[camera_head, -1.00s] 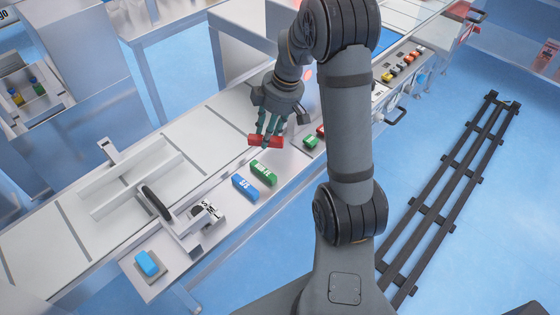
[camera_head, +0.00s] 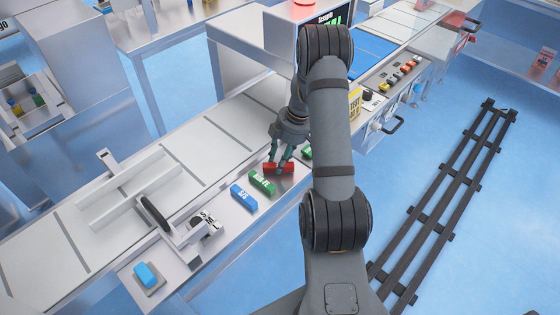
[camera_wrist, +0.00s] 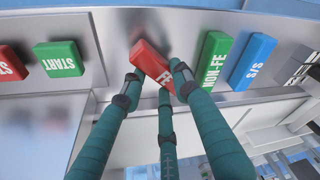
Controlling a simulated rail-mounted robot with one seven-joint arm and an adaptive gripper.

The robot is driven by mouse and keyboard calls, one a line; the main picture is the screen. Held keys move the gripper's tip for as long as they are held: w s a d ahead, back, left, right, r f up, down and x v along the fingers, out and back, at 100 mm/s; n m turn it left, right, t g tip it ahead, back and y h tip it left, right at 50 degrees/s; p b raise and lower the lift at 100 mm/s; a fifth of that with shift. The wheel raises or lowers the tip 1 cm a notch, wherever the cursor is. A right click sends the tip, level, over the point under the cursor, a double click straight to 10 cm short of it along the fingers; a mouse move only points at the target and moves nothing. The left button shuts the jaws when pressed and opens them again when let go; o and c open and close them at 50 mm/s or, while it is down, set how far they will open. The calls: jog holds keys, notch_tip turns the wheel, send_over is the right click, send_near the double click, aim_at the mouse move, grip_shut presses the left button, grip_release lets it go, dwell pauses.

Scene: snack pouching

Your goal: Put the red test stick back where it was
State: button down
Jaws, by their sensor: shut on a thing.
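The red test stick (camera_head: 287,168) is between the fingers of my gripper (camera_head: 279,163), low over the side ledge of the conveyor. In the wrist view the red stick (camera_wrist: 152,62) shows part of an "FE" label and sits tilted between the fingertips of my gripper (camera_wrist: 153,85). I cannot tell whether it touches the ledge. The green NON-FE stick (camera_head: 262,181) lies beside it, also in the wrist view (camera_wrist: 213,60). The blue SUS stick (camera_head: 243,197) lies beyond the green one.
A green START button (camera_wrist: 58,60) and a red button (camera_wrist: 8,65) are on a panel close to the stick. A light blue block (camera_head: 146,274) lies on a small plate at the near end. The conveyor belt (camera_head: 200,150) is mostly bare.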

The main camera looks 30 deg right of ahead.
aim_at(289, 162)
jog(key=shift+f, duration=0.3)
jog(key=shift+f, duration=0.15)
jog(key=c, duration=1.3)
grip_release()
jog(key=v, duration=1.2)
